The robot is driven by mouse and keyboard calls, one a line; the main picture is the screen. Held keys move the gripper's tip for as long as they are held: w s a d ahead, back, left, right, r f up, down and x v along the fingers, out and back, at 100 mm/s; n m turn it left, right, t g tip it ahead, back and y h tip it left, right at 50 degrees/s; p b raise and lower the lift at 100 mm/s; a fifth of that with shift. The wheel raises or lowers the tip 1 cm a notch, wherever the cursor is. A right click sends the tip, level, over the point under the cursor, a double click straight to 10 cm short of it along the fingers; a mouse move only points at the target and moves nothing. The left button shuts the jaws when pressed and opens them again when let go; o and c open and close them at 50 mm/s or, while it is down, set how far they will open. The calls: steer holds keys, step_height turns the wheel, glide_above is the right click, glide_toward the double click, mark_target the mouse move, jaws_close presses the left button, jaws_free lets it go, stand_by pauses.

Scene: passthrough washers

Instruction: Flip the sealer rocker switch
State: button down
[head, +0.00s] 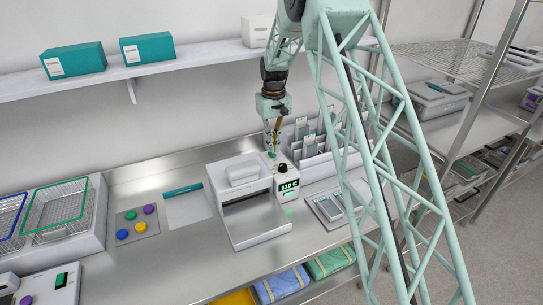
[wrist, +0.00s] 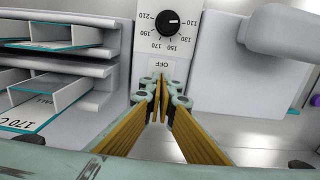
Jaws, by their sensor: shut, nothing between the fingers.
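The sealer (head: 240,222) is a white box with a wide opening on the steel bench in the head view. Its control strip carries a black knob (head: 283,169) and a display reading 110 C (head: 289,187). In the wrist view the knob (wrist: 168,22) sits inside a dial scale, with an OFF label (wrist: 163,67) below it. My gripper (wrist: 161,90) is shut and empty, its tips right beside that label. The rocker switch cannot be made out; my fingers cover the strip there. In the head view my gripper (head: 273,150) points down at the strip's back end.
A rack with upright pouches (head: 308,140) stands close to the right of my gripper; its slots (wrist: 50,75) show at left in the wrist view. A pad with coloured discs (head: 137,226) and wire baskets (head: 55,208) lie to the left. A shelf (head: 190,65) runs along the wall.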

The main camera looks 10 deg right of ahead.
mark_target(273, 155)
steer(key=shift+f+b, duration=0.55)
steer(key=shift+f, duration=0.65)
stand_by(1.8)
steer(key=shift+r+p, duration=1.25)
steer(key=shift+r, duration=2.25)
steer(key=shift+r, duration=0.1)
